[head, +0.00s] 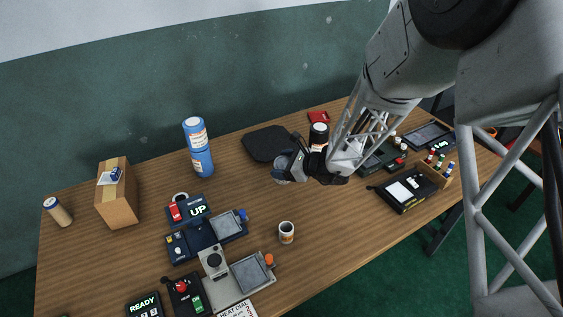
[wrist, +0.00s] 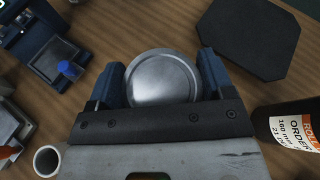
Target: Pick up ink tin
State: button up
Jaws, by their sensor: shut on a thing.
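The round tin with a silver-grey metal lid (wrist: 162,76) sits between the two blue fingers of my gripper (wrist: 160,84) in the wrist view. The fingers are shut on its sides. In the head view my gripper (head: 291,167) is over the middle of the table, and only a small part of the tin (head: 281,179) shows beside it. The tin's label is hidden, and I cannot tell whether it is clear of the table.
A black flat pad (head: 264,144) lies behind my gripper, and a dark labelled bottle (wrist: 288,125) stands to the right. A mug (head: 286,232) stands in front. Blue canisters (head: 201,162), a cardboard box (head: 117,195) and several devices occupy the left. Bare wood (head: 335,208) shows front right.

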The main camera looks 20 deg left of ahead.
dwell(0.7)
jog(key=shift+w+a+r+m+t+h, duration=0.1)
jog(key=shift+w+a+m+t+h, duration=0.35)
jog(key=shift+w, duration=0.25)
jog(key=w+a+r+m+t+h, duration=0.1)
jog(key=w+a+m+t+h, duration=0.2)
jog(key=w+m, duration=0.4)
jog(key=shift+w+r+m+t+h, duration=0.2)
jog(key=shift+r+m+t+h, duration=0.25)
jog(key=shift+h, duration=0.4)
jog(key=shift+f, duration=0.1)
jog(key=shift+w, duration=0.1)
send_over(270, 141)
jog(key=shift+w+a+f, duration=0.1)
jog(key=shift+a+f, duration=0.1)
jog(key=shift+f, duration=0.55)
jog(key=shift+f, duration=1.75)
